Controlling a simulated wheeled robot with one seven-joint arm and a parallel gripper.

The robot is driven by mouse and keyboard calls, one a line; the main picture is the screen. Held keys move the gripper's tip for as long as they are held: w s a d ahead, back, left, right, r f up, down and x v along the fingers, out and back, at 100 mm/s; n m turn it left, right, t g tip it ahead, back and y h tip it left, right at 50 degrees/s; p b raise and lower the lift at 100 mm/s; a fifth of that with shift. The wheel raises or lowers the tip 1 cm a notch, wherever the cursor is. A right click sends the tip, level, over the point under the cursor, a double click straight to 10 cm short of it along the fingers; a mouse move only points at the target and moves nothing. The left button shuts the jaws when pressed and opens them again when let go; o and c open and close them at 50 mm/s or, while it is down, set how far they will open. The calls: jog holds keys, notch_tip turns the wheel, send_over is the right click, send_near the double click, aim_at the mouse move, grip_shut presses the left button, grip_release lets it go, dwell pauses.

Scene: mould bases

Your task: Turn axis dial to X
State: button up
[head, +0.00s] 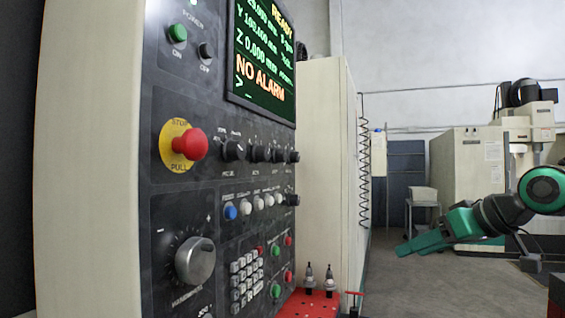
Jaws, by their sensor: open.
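The machine's control panel (215,200) fills the left half of the head view, seen at a slant. A row of small black knobs runs below the screen, with the nearest knob (233,150) the largest in view. Their labels are too small to read, so I cannot tell which is the axis dial or where it points. A large grey handwheel knob (195,261) sits at the lower left. My gripper (408,248) is at the end of my green and black arm at the right, well away from the panel. It is open and empty, pointing left.
A red emergency stop button (188,144) juts out. Coloured buttons and a keypad (245,278) lie lower. A red rack (312,302) with two tool holders stands by the panel's foot. A coiled black cable (364,165) hangs behind. The floor between panel and arm looks open.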

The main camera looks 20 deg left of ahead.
jog(key=s+a+r+n+g+y, duration=0.2)
jog(key=a+r+n+y, duration=0.35)
jog(key=a+r, duration=0.6)
jog(key=n+g+y, duration=0.4)
jog(key=g, duration=0.1)
send_near(268, 154)
jog(key=a, duration=0.8)
jog(key=shift+w+a, duration=0.15)
jog(key=shift+w, duration=0.2)
jog(key=c, duration=1.1)
